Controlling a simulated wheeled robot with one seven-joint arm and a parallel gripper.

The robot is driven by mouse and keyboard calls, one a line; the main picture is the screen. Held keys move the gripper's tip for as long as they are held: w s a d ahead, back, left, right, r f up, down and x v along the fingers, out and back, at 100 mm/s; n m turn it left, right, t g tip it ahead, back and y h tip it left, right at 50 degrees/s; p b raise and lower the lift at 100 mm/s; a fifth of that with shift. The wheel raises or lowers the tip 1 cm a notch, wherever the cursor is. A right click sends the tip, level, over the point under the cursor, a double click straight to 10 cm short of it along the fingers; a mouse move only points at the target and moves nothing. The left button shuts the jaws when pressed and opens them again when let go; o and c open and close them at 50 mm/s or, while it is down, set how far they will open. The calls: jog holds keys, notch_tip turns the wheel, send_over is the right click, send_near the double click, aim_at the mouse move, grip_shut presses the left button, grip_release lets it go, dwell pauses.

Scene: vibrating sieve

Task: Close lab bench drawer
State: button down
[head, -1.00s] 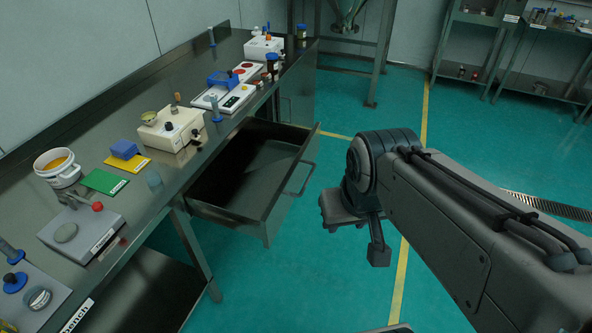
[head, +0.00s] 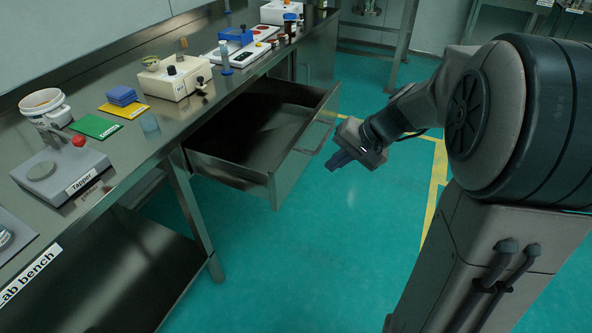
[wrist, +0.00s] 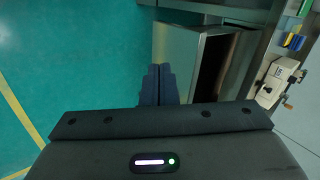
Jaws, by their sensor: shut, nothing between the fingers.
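The lab bench drawer (head: 235,176) stands pulled out from under the bench (head: 135,142), and its inside looks empty. Its front panel with a bar handle (head: 318,136) faces right. My gripper (head: 340,160) is shut and empty, just right of the drawer front and handle, with a gap that looks small. In the wrist view my shut fingers (wrist: 158,84) point toward the drawer front, and the open drawer (wrist: 205,62) lies just right of them. I cannot tell whether the fingertips touch the front.
The bench top carries a tapper (head: 62,170), a white pot (head: 45,105), a cream device (head: 174,77) and a balance-like white unit (head: 240,52). Green floor (head: 300,270) is clear in front of the drawer. A metal frame stands at the back.

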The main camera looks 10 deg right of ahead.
jog(key=w+d+f+m+t+y+b, duration=0.2)
jog(key=w+d+f+b, duration=0.15)
jog(key=w+f, duration=0.4)
jog(key=b, duration=0.2)
send_near(291, 176)
jog(key=x, duration=0.5)
jog(key=shift+s+d+f, duration=0.15)
jog(key=shift+s+f, duration=0.15)
jog(key=shift+w+a, duration=0.3)
jog(key=shift+a, duration=0.25)
jog(key=shift+w, duration=0.15)
